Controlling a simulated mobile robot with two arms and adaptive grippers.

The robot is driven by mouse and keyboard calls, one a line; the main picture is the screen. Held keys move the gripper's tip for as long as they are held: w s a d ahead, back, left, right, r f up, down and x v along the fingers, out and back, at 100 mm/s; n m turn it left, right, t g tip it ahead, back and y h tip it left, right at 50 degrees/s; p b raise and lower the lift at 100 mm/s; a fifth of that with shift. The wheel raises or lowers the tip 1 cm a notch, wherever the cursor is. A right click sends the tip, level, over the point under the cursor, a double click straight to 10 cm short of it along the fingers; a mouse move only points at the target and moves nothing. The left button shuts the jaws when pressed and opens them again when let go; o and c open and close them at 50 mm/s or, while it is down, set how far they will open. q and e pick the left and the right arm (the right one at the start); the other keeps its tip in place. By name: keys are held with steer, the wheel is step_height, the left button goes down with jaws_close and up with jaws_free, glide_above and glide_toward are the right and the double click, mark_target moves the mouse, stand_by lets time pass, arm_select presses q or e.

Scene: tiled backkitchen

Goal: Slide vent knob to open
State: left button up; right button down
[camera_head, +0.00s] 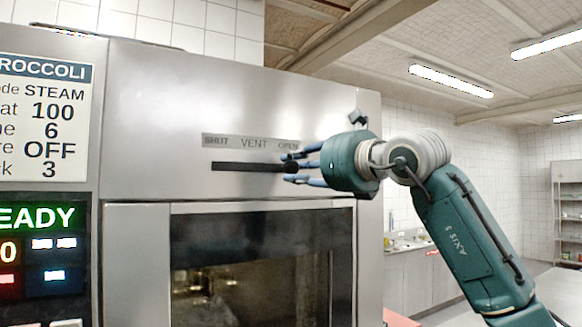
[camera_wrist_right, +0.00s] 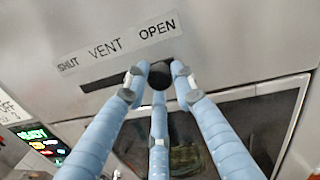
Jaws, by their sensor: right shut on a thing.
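The vent knob is a dark round knob (camera_wrist_right: 159,76) in the right wrist view, at the right end of the black vent slot (camera_head: 245,167), under the word OPEN. The label strip (camera_head: 250,143) above the slot reads SHUT, VENT, OPEN from left to right. My right gripper (camera_head: 290,168) is at the slot's right end, its blue fingers pointing left. In the wrist view its fingertips (camera_wrist_right: 158,82) are closed around the knob. In the head view the fingers partly hide the knob. My left gripper is in neither view.
The oven's glass door (camera_head: 250,270) is below the slot. A recipe card (camera_head: 45,115) and a lit control panel (camera_head: 40,250) reading READY are at the left. A counter with a sink (camera_head: 408,243) and a shelf (camera_head: 566,215) stand behind at the right.

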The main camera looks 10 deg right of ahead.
steer(key=c, duration=1.8)
jaws_free()
steer(key=shift+d+r, duration=0.15)
steer(key=shift+r, duration=0.15)
steer(key=o, duration=0.4)
steer(key=shift+c, duration=0.2)
steer(key=shift+d+f, duration=0.15)
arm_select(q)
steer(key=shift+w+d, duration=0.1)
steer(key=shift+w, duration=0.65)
arm_select(e)
steer(key=v, duration=1.2)
